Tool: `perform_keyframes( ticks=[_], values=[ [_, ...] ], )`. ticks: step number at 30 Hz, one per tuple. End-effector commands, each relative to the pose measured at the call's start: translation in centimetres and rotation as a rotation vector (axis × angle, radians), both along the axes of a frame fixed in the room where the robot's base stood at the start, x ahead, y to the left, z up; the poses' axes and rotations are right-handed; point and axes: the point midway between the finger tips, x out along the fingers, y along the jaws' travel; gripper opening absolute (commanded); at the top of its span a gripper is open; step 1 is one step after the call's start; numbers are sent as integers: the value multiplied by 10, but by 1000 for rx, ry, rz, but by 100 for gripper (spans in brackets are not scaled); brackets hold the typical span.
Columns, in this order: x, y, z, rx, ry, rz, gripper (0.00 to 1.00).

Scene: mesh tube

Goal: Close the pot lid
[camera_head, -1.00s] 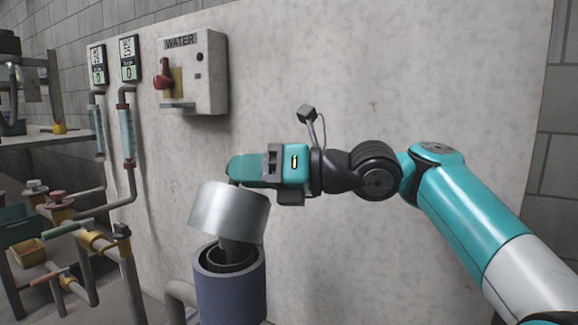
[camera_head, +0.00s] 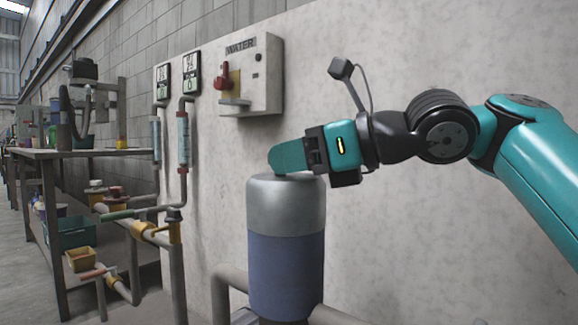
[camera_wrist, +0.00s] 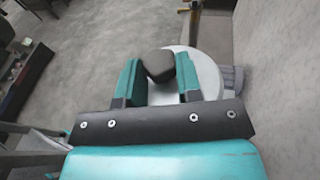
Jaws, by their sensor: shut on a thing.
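The pot (camera_head: 286,275) is a blue upright cylinder in the lower middle of the head view. The silver lid (camera_head: 286,208) sits level on top of it, its lower edge meeting the blue body with no gap showing. My gripper (camera_head: 290,160) is over the lid's top. In the wrist view, my gripper's two teal fingers (camera_wrist: 158,78) are shut on the dark lid knob (camera_wrist: 158,64). The pale round top of the lid (camera_wrist: 207,76) shows around the fingers. In the head view the fingers hide the knob.
A WATER switch box (camera_head: 250,75) with a red handle hangs on the pale wall panel (camera_head: 400,60) behind the pot. Pipes (camera_head: 178,265) with valves and a workbench (camera_head: 80,154) stand to the left. A pipe (camera_head: 232,276) meets the pot's side low down.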

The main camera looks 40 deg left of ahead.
Motion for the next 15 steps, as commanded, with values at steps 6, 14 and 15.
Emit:
perform_keyframes(
  ticks=[6, 14, 15],
  values=[
    [-1, 0, -1, -1, -7, 4, 0],
    [-1, 0, -1, -2, -6, 4, 58],
    [-1, 0, -1, -2, -7, 3, 58]
  ],
)
